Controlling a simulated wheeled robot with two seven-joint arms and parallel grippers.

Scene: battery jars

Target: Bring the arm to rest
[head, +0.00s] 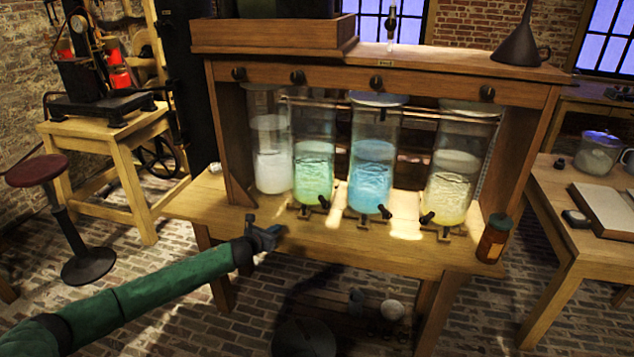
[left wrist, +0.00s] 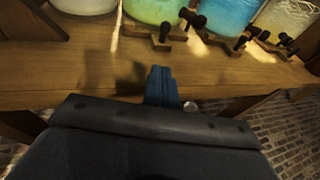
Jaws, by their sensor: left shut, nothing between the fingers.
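My left arm (head: 150,292) is green and reaches in from the left of the head view. My left gripper (head: 272,233) is shut and empty at the front edge of the wooden bench (head: 330,245), left of its middle. The left wrist view shows its closed blue-grey fingers (left wrist: 163,88) pointing at the bench, below the jars' taps. They look apart from the taps. My right gripper does not show in either view.
Several glass jars stand in the wooden rack, among them a green one (head: 313,175), a blue one (head: 372,170) and a yellow one (head: 452,180). A brown bottle (head: 494,238) stands at the bench's right end. A stool (head: 38,172) stands left.

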